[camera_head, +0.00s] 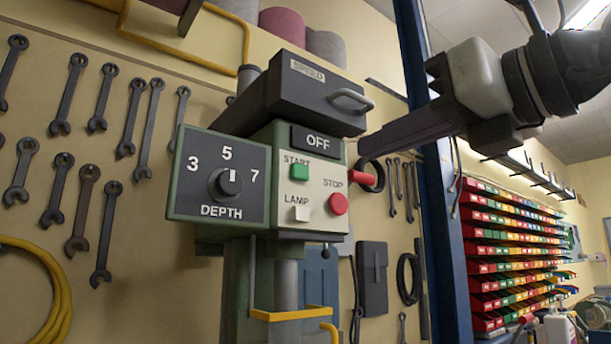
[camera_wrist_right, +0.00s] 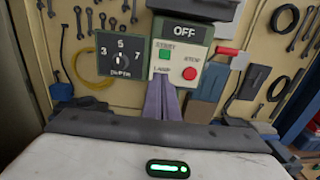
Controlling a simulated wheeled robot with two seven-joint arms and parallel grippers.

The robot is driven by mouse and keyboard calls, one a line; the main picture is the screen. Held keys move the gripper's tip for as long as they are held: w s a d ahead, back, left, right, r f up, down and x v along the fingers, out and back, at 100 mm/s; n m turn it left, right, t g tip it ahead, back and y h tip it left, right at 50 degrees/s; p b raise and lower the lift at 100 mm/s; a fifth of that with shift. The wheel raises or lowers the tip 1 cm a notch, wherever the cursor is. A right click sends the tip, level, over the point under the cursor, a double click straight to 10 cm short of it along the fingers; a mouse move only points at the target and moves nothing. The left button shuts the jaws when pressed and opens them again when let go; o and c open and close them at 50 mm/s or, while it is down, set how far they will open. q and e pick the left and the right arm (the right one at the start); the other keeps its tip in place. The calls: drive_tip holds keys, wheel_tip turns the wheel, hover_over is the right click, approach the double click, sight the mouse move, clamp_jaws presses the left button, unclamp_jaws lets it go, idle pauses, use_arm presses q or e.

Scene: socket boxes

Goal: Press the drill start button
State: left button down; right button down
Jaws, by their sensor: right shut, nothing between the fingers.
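The drill's control head shows a green START button (camera_head: 299,172) on its light front panel, below a dark OFF display (camera_head: 317,142). The START button (camera_wrist_right: 164,53) also shows in the right wrist view. A round red STOP button (camera_head: 338,204) sits lower right of it, and a white LAMP switch (camera_head: 301,214) below it. My right gripper (camera_head: 364,148) comes in from the right, shut and empty, its tips right of the panel. In the right wrist view its closed fingers (camera_wrist_right: 160,98) point at the panel's lower part, below the START button. My left gripper is not in view.
A DEPTH dial (camera_head: 229,183) is left of the panel. A dark SPEED cover with a handle (camera_head: 351,101) is above. A red-gripped lever (camera_head: 363,178) is close below my fingertips. A blue post (camera_head: 448,240) stands right. Wrenches hang on the back board.

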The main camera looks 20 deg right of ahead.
sight(296, 177)
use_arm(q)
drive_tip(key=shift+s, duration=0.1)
